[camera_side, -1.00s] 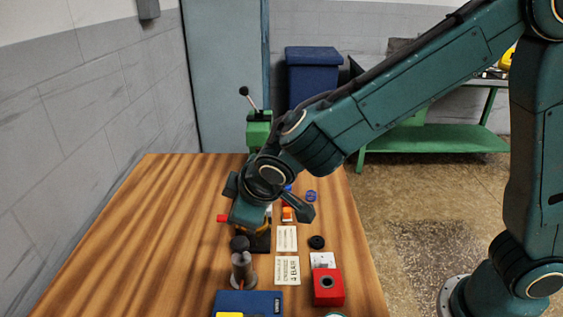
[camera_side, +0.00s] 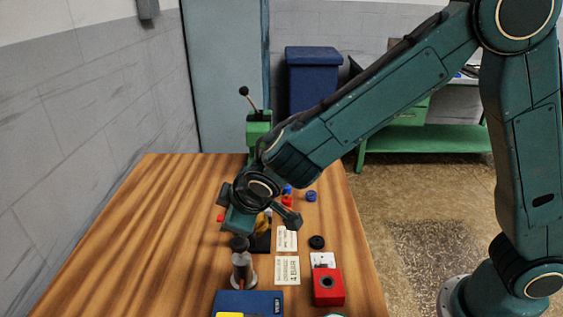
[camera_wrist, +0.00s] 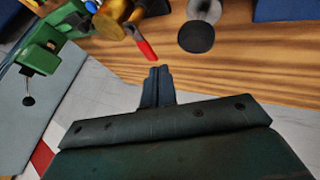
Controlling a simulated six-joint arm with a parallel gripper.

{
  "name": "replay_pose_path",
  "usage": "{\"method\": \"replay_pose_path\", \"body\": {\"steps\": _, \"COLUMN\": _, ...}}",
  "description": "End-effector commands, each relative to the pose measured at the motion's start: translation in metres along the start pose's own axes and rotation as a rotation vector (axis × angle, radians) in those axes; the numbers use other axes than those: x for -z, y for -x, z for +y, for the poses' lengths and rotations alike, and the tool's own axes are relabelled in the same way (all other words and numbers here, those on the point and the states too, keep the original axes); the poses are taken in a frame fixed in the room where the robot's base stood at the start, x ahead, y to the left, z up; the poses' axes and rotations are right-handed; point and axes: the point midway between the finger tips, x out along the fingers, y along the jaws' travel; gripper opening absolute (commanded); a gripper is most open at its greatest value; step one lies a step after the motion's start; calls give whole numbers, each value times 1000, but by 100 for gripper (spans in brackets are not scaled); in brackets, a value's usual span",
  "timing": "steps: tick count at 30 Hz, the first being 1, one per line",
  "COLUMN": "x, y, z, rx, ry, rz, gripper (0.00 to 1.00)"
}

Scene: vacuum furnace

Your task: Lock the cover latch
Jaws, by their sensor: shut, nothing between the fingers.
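A red-tipped lever (camera_wrist: 145,48) sticks out from a brass-coloured body (camera_wrist: 112,18) in the wrist view. I take this lever to be the cover latch, but cannot be sure. Its red end (camera_side: 221,218) shows just left of my wrist in the side view. My gripper (camera_wrist: 157,72) is shut and empty, its tips a little below the red end in the wrist picture. Contact cannot be told. In the side view my wrist hides most of the brass body and the fingers.
A grey cylinder with a black top (camera_side: 243,268) stands close in front of my wrist. A blue box (camera_side: 248,303) and red box (camera_side: 328,287) are at the near edge. A green machine with a lever (camera_side: 258,131) stands at the back. The table's left side (camera_side: 130,240) is clear.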

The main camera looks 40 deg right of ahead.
Motion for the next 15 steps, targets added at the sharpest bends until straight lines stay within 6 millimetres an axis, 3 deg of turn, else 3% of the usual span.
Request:
{"method": "replay_pose_path", "body": {"steps": 6, "x": -1, "y": -30, "z": 0, "rx": -1, "ry": -1, "rz": -3, "gripper": 0}}
{"method": "replay_pose_path", "body": {"steps": 15, "x": 0, "y": -56, "z": 0, "rx": 0, "ry": 0, "rz": -1, "gripper": 0}}
